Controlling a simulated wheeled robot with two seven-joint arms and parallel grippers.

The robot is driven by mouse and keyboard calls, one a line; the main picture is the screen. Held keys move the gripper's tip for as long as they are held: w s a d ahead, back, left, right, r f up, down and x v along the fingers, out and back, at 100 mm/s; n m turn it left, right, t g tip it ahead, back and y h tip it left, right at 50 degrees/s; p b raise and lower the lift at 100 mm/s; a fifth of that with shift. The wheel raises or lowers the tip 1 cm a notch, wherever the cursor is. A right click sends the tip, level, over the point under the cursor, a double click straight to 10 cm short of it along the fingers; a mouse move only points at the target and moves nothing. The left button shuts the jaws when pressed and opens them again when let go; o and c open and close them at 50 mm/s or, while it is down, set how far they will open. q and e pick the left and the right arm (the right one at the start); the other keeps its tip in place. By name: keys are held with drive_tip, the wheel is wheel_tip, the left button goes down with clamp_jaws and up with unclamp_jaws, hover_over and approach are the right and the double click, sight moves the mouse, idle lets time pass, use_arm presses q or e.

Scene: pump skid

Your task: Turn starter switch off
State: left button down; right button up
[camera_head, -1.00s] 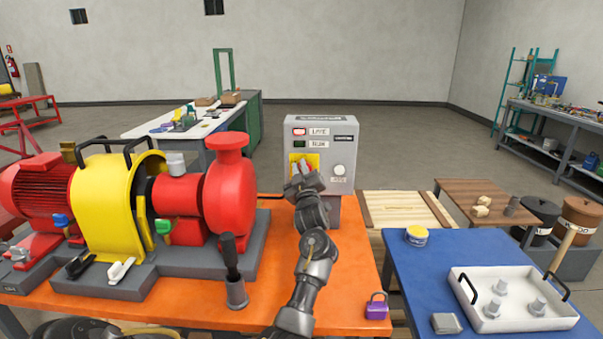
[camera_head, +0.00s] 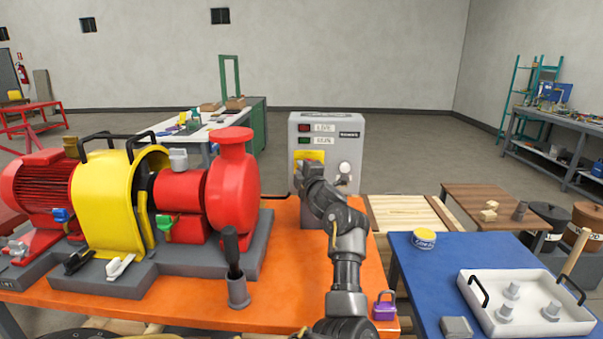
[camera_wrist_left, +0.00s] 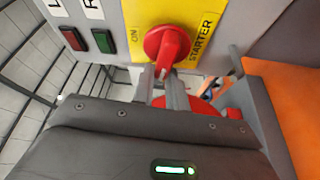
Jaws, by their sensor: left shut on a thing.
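The grey starter box (camera_head: 330,128) stands at the back of the orange table. Its yellow plate (camera_head: 306,156) is partly covered by my left gripper (camera_head: 309,172). In the left wrist view, the red rotary switch (camera_wrist_left: 167,42) sits on the yellow plate (camera_wrist_left: 210,22), marked ON and STARTER. The fingers of my left gripper (camera_wrist_left: 162,88) are shut on the switch's handle, which points down between them in that view. The red lamp (camera_head: 304,128) and green lamp (camera_head: 304,141) on the box both look dark. My right gripper is out of view.
The red and yellow pump set (camera_head: 205,195) fills the left of the orange table (camera_head: 285,285). A black-handled lever (camera_head: 233,255) and a purple padlock (camera_head: 384,306) are near the front. A blue table (camera_head: 420,280) with a white tray (camera_head: 480,312) stands at right.

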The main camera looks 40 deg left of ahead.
use_arm(q)
drive_tip(key=shift+w+d+f+n+h, duration=0.1)
drive_tip(key=shift+f+n+h, duration=0.1)
drive_tip(key=shift+n+h, duration=0.3)
drive_tip(key=shift+n+b, duration=0.3)
drive_tip(key=shift+r, duration=0.1)
drive_tip(key=c, duration=1.6)
unclamp_jaws()
drive_tip(key=shift+o, duration=1)
drive_tip(key=shift+w+d, duration=0.1)
drive_tip(key=shift+w, duration=0.05)
